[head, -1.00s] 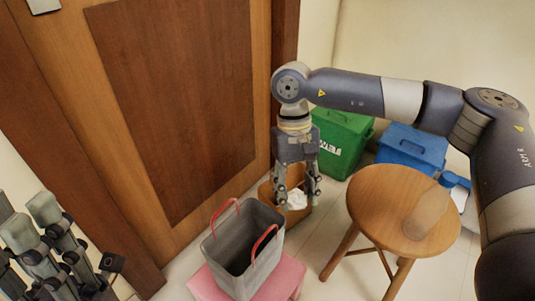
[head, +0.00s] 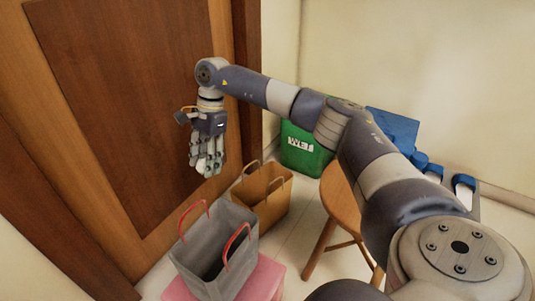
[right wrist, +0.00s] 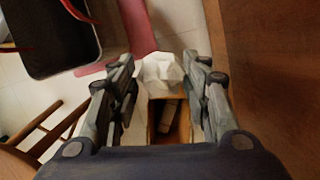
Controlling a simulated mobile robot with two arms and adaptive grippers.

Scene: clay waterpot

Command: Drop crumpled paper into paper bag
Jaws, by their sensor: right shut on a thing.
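My right gripper (head: 207,168) is raised beside the wooden door, left of and above the brown paper bag (head: 275,207). It is shut on the white crumpled paper (right wrist: 161,74), which shows between its fingertips in the right wrist view. In the head view the fingers largely hide the paper. The brown bag stands open on the floor with its handles up. Its opening shows beyond the fingers in the right wrist view (right wrist: 150,122), with a brown object inside that I cannot identify. My left gripper is out of view.
A grey bag with red handles (head: 203,258) stands on a pink stool (head: 262,280), in front of the brown bag. A round wooden stool (head: 341,200) is right of it. A green bin (head: 303,160) and a blue bin (head: 395,123) stand by the wall.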

